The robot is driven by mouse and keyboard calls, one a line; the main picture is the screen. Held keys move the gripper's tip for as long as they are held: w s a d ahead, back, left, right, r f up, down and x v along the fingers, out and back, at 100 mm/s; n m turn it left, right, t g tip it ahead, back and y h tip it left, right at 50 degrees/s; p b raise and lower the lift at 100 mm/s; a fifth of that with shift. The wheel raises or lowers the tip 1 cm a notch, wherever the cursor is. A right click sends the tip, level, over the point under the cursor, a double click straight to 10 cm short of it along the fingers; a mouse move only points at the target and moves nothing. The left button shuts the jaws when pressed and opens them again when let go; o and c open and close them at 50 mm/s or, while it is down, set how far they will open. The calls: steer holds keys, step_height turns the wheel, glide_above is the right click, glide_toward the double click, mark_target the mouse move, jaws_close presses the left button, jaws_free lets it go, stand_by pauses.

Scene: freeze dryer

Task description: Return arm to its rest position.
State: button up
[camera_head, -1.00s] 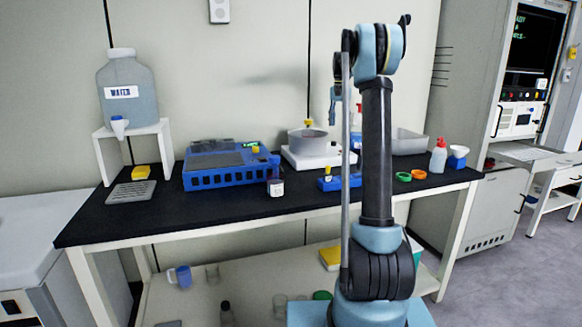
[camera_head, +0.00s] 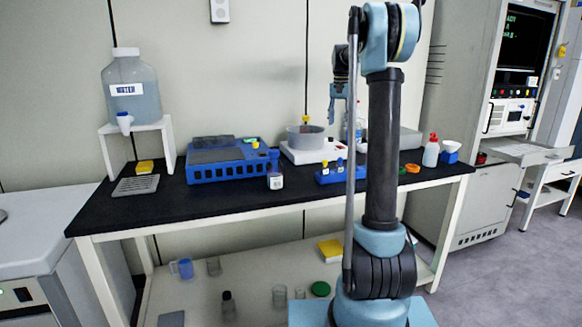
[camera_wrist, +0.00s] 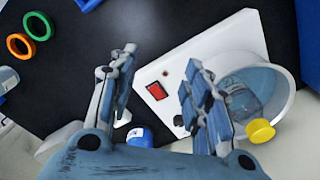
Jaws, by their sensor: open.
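My arm rises in front of the bench at the right of the head view, its upper link upright. My gripper (camera_head: 334,108) hangs down from the bent wrist, above the back of the bench beside the hot plate. In the wrist view my gripper (camera_wrist: 160,95) shows two blue-grey fingers spread apart with nothing between them. Below them are the white hot plate (camera_wrist: 215,45) with a red switch and a pot (camera_wrist: 268,65) holding a yellow-capped bottle (camera_wrist: 240,95). My upper link hides part of the bench.
A water jug (camera_head: 128,90) stands on a white stand at left. The lower shelf holds glassware.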

steer(key=s+a+f+n+t, duration=0.1)
steer(key=s+f, duration=0.2)
steer(key=s, duration=1.1)
steer(key=s+f+n, duration=0.2)
steer(key=s, duration=1.1)
steer(key=s+f+n+t, duration=0.1)
steer(key=s+f+n, duration=0.1)
steer(key=s+f, duration=1.8)
steer(key=s, duration=0.2)
steer(key=shift+s+a+n, duration=0.3)
steer(key=shift+a, duration=0.05)
steer(key=shift+w+f, duration=0.15)
steer(key=shift+w, duration=0.3)
